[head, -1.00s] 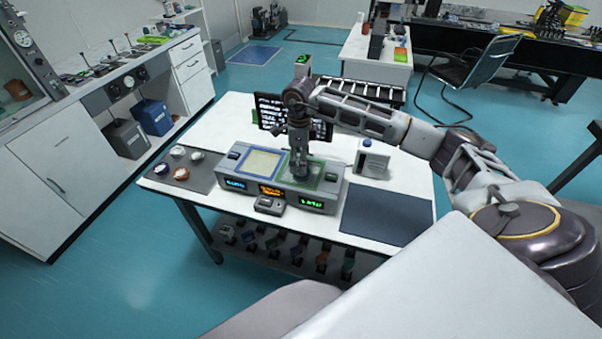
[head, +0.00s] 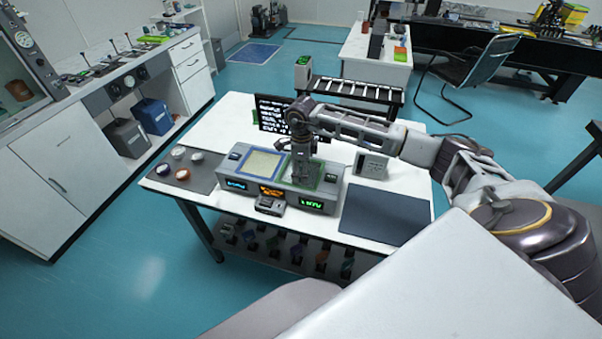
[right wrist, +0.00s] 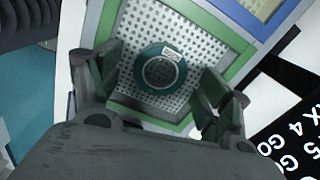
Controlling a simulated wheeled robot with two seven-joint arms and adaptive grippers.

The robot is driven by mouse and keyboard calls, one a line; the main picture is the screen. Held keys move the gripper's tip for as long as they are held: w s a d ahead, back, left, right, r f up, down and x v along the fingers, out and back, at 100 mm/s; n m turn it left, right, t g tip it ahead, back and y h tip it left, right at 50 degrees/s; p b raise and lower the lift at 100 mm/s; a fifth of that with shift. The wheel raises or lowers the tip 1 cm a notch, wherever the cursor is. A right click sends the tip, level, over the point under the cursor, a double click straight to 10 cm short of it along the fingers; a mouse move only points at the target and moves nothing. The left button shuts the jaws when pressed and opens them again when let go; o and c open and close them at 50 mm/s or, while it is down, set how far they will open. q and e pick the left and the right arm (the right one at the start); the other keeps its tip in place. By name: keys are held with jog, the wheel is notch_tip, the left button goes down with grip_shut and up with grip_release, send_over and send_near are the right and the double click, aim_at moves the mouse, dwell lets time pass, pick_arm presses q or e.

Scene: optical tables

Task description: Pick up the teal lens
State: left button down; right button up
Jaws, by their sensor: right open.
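The teal lens (right wrist: 160,72) is a round ring with a dark centre and a small pale label. It lies on a perforated grey plate (right wrist: 190,103) with a green border. In the right wrist view my right gripper (right wrist: 158,85) is open, with one finger on each side of the lens and visible gaps between. In the head view the right gripper (head: 303,180) points down over the green-framed plate (head: 328,178) of the station and hides the lens. My left gripper is out of view.
The station has a yellowish blue-framed plate (head: 262,163) beside the green one. Behind it stands a black screen (head: 272,112). Several small dishes sit on a grey mat (head: 200,183) at left.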

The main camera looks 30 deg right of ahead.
jog(key=shift+f, duration=0.35)
jog(key=shift+c, duration=0.2)
jog(key=c, duration=1.1)
jog(key=shift+r, duration=0.1)
notch_tip(320, 180, up, 10)
jog(key=b, duration=0.2)
dwell(0.3)
